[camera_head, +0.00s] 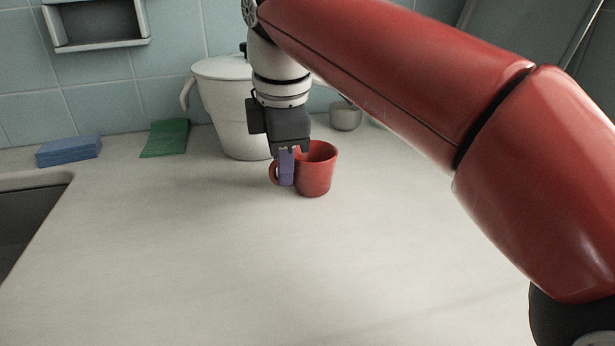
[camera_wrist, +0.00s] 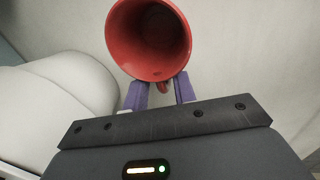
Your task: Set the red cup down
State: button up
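The red cup (camera_head: 318,172) is upright at the back middle of the counter, and its base appears to rest on the surface. Its handle (camera_head: 273,173) points left. My gripper (camera_head: 288,178) reaches down from above at the cup's handle side. In the wrist view the cup (camera_wrist: 150,38) shows its empty inside. My gripper's purple fingers (camera_wrist: 162,94) stand on either side of the handle (camera_wrist: 163,87), with a visible gap to it on both sides. The fingertips are partly hidden behind the cup.
A white lidded canister (camera_head: 225,110) stands close behind and left of the cup. A small grey bowl (camera_head: 345,116) is behind right. A green cloth (camera_head: 165,138) and a blue sponge (camera_head: 68,150) lie along the wall. A sink (camera_head: 25,215) is at left. The counter's front is clear.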

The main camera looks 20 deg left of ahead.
jog(key=shift+f, duration=0.1)
jog(key=shift+c, duration=0.2)
grip_shut()
notch_tip(320, 180, up, 10)
jog(key=p, duration=0.4)
